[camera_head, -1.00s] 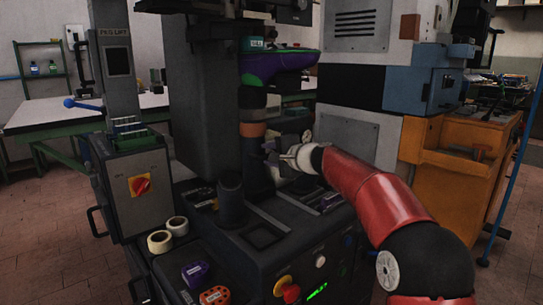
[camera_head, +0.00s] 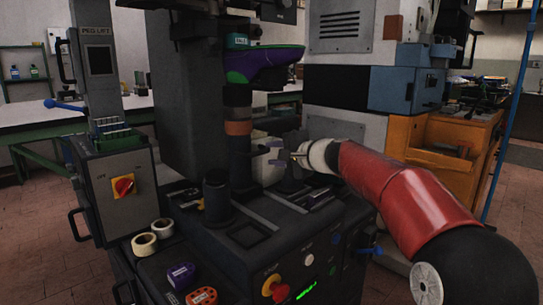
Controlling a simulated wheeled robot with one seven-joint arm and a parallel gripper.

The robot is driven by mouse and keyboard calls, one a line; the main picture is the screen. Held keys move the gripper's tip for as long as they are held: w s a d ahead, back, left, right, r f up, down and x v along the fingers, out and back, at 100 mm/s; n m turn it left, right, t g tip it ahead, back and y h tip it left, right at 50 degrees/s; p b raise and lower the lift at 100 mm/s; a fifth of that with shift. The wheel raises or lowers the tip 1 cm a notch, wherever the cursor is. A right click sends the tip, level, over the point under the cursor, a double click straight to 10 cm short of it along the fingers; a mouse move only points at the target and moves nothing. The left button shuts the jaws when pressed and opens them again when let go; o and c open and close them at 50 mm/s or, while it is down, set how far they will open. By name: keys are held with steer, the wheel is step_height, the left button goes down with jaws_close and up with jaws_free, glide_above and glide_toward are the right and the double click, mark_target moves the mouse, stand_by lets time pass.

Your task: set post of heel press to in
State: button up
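The heel press stands in the middle of the head view. Its upright dark post (camera_head: 239,150), with an orange-brown band, rises beneath a purple and green shoe-shaped piece (camera_head: 262,68). A shorter dark cylinder (camera_head: 217,196) stands in front of it to the left. A gap shows between fingertips and post. Whether the post is in or out cannot be told.
A grey unit marked PEG LIFT (camera_head: 98,58) with a red rotary switch (camera_head: 123,186) stands left. Tape rolls (camera_head: 145,243), a purple item (camera_head: 181,276) and an orange item (camera_head: 202,297) lie on the front ledge. A red button (camera_head: 275,288) is at front. An orange workbench (camera_head: 425,170) stands right.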

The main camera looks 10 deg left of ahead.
steer(key=s+d+f+n+g+h, duration=0.1)
steer(key=s+d+f+h, duration=0.3)
steer(key=s, duration=0.9)
steer(key=s+d+f+n+g+h, duration=0.1)
steer(key=s+d+f+n+h, duration=0.3)
steer(key=s+d+f, duration=0.5)
steer(key=s+d+f+n+g+h, duration=0.2)
steer(key=s+d+f+h, duration=0.2)
steer(key=s+d, duration=0.9)
steer(key=s+f, duration=0.2)
steer(key=s, duration=0.4)
steer(key=shift+s+f+n, duration=0.15)
steer(key=shift+f+n, duration=0.15)
steer(key=shift+f, duration=0.05)
